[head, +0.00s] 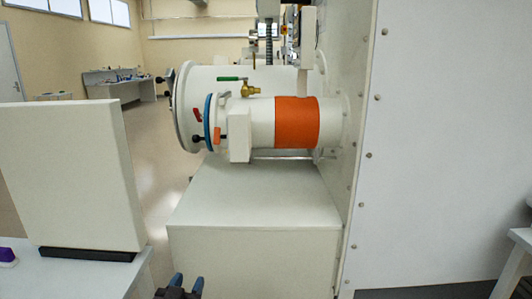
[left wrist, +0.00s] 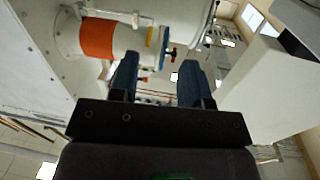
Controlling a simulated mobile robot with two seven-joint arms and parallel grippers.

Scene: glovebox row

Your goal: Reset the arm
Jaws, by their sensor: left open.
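My left gripper (head: 187,283) shows at the bottom edge of the head view, with only its blue fingertips and a bit of the dark body visible. In the left wrist view the gripper (left wrist: 158,75) has its two blue fingers apart with nothing between them. It is in front of the white cabinet and short of the small antechamber cylinder (head: 258,122) with the orange band. That cylinder also shows upside down in the left wrist view (left wrist: 130,38). My right gripper is in neither view.
A large white cylinder (head: 190,85) lies behind the small one, above a white cabinet (head: 250,215). A tall white wall (head: 450,120) with bolts closes off the right. A white panel (head: 65,175) stands on a table at left. Floor shows between panel and cabinet.

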